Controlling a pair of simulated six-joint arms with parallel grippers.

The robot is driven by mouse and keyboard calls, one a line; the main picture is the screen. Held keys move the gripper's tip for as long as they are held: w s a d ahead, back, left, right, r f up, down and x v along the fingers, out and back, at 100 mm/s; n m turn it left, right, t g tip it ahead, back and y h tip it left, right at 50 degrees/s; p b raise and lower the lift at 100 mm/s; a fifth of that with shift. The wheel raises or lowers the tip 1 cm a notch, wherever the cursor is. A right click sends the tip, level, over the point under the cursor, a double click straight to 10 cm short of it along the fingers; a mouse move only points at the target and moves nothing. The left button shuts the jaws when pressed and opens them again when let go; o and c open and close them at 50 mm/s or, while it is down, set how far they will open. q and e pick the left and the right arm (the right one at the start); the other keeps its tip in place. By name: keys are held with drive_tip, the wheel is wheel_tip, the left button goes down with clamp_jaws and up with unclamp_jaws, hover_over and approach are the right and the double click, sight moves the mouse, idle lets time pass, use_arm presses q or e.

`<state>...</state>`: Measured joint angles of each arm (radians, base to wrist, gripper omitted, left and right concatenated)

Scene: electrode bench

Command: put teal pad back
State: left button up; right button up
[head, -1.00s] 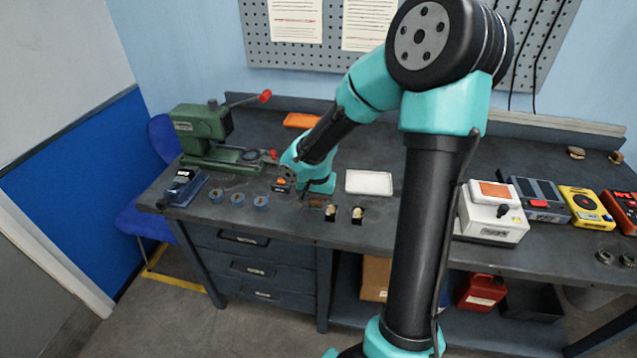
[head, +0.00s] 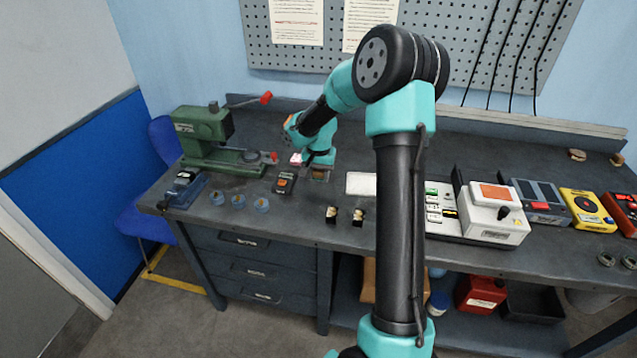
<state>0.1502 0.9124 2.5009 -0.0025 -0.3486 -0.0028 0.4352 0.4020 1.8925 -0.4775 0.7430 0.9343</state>
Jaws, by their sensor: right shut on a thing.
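My right gripper (head: 320,174) points down over the bench behind the two small dark holders. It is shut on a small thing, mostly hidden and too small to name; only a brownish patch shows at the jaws. I cannot make out a separate teal pad anywhere, because my arm is teal too. My left gripper is not in view.
A black meter with orange (head: 285,183) and several blue rings (head: 238,201) lie left of the gripper. A green press (head: 205,135) stands further left. A white tray (head: 361,183), partly behind my arm, and a white box (head: 492,213) are to the right. Two dark holders (head: 357,217) sit in front.

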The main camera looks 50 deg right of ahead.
sight(319, 178)
drive_tip(key=shift+f, duration=1.75)
drive_tip(key=shift+f, duration=0.15)
drive_tip(key=o, duration=1)
drive_tip(key=shift+c, duration=0.2)
wheel_tip(319, 178, up, 12)
drive_tip(key=shift+r, duration=0.15)
